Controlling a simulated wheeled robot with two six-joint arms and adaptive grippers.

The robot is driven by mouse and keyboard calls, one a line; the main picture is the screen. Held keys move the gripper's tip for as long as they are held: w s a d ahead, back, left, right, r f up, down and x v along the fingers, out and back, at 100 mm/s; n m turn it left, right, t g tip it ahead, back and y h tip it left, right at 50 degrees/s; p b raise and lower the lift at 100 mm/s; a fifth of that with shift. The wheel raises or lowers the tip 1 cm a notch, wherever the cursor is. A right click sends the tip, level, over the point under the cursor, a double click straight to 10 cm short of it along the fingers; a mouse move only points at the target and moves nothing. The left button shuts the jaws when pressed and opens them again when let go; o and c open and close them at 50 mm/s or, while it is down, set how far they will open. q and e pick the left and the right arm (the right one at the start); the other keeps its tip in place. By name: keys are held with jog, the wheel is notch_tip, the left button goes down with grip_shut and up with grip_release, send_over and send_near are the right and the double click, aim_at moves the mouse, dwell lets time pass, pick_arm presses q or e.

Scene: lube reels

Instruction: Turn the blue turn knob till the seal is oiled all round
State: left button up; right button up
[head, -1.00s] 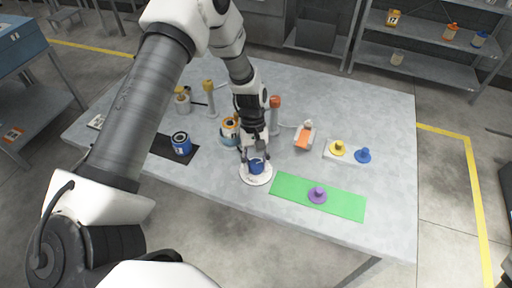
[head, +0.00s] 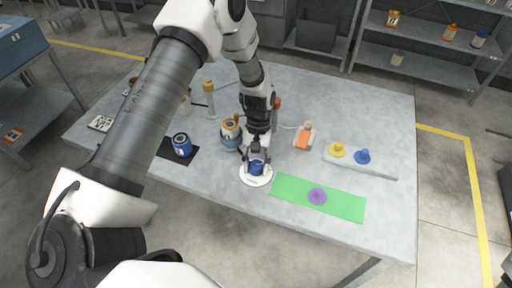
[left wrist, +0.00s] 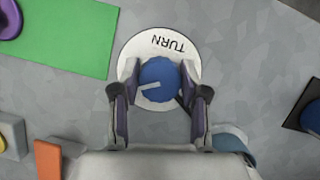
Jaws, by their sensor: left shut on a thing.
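The blue turn knob (left wrist: 158,82) stands on a round white plate (left wrist: 203,70) marked TURN near the table's front edge. A pale pointer mark on the knob's top points to the left in the left wrist view. My left gripper (left wrist: 158,86) is shut on the knob from above, one finger on each side. In the head view the gripper (head: 257,163) partly hides the knob. An orange-ringed round thing (head: 230,128) stands behind and left of the knob. I cannot make out the seal or any oil on it. My right gripper is not in view.
A green mat (head: 340,204) with a purple knobbed piece (head: 317,196) lies to the right. Yellow (head: 337,149) and blue (head: 363,156) knobbed pieces stand behind it. The front right tabletop is clear.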

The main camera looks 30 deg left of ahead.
pick_arm(q)
jog(key=o, duration=1.1)
jog(key=shift+o, duration=0.2)
jog(key=shift+w+r, duration=0.1)
jog(key=v, duration=1.1)
jog(key=shift+r, duration=0.4)
jog(key=shift+f, duration=0.1)
